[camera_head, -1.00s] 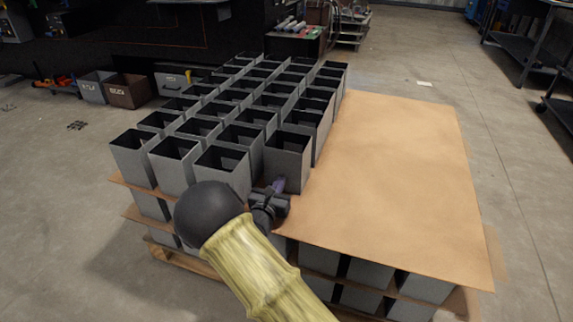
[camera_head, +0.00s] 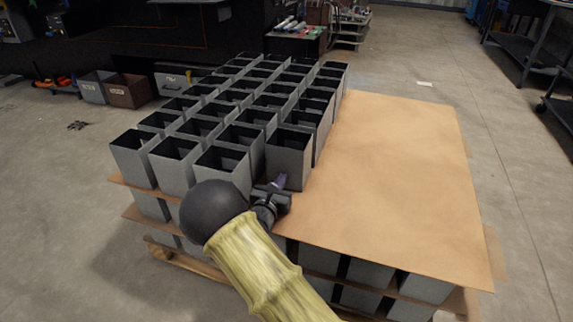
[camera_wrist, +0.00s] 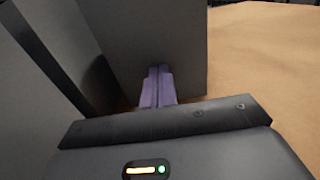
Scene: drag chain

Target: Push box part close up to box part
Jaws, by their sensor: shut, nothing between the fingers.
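Grey open-topped box parts stand upright in rows on the left half of a brown cardboard sheet (camera_head: 400,165). The box part at the front right (camera_head: 289,158) is beside my gripper (camera_head: 280,181). It also shows in the wrist view (camera_wrist: 150,45), right in front of the purple fingertips (camera_wrist: 157,85). The fingers are shut, empty, and at or very near its lower face; I cannot tell if they touch. A neighbouring box part (camera_head: 222,170) stands to its left, with a narrow dark gap between them in the wrist view.
The right half of the cardboard sheet is bare. More box parts (camera_head: 360,298) sit in layers below it. Brown and grey bins (camera_head: 127,91) stand on the floor at the back left. Metal tables (camera_head: 530,50) stand at the far right.

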